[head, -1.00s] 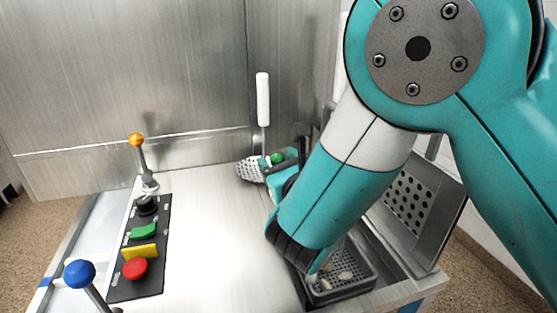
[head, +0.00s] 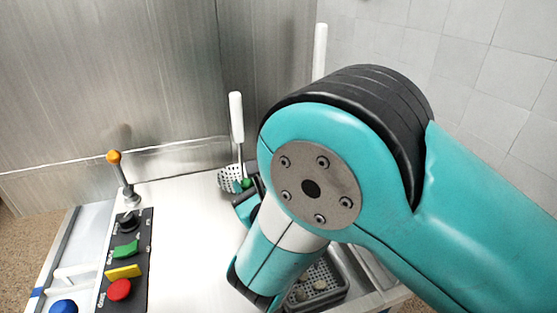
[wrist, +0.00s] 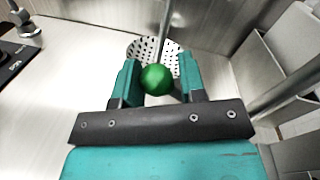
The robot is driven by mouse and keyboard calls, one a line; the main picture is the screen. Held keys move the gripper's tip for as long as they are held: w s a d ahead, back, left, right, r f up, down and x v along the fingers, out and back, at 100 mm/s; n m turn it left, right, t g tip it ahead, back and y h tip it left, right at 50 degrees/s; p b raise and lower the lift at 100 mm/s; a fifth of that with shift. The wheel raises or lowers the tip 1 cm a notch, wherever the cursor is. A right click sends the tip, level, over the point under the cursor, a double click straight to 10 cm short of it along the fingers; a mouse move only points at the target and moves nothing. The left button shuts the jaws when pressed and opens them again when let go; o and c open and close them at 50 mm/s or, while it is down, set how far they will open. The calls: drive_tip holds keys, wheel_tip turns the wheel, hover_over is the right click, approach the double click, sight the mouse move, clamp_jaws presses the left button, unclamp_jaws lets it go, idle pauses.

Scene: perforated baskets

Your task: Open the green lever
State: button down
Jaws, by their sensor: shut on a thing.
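The green lever's round green knob (wrist: 157,79) sits between the two fingers of my gripper (wrist: 158,75) in the wrist view. My gripper is shut on this knob. The lever's shaft below the knob is hidden. In the head view the green knob (head: 246,183) shows small beside my gripper (head: 248,188), which is partly hidden behind my own arm.
A perforated skimmer (head: 230,179) with a white handle stands just behind the knob. A perforated basket (head: 318,286) with pale pieces lies at the lower right. A control panel (head: 126,258) and an orange-knobbed lever (head: 114,157) are left. The counter (head: 187,240) between is clear.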

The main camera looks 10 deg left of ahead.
drive_tip(key=shift+s+a+f, duration=0.2)
drive_tip(key=shift+a+f, duration=0.05)
drive_tip(key=shift+f, duration=0.45)
drive_tip(key=c, duration=0.8)
unclamp_jaws()
drive_tip(key=shift+w+r, duration=0.1)
drive_tip(key=shift+r, duration=0.15)
wheel_tip(320, 180, up, 20)
drive_tip(key=p, duration=0.6)
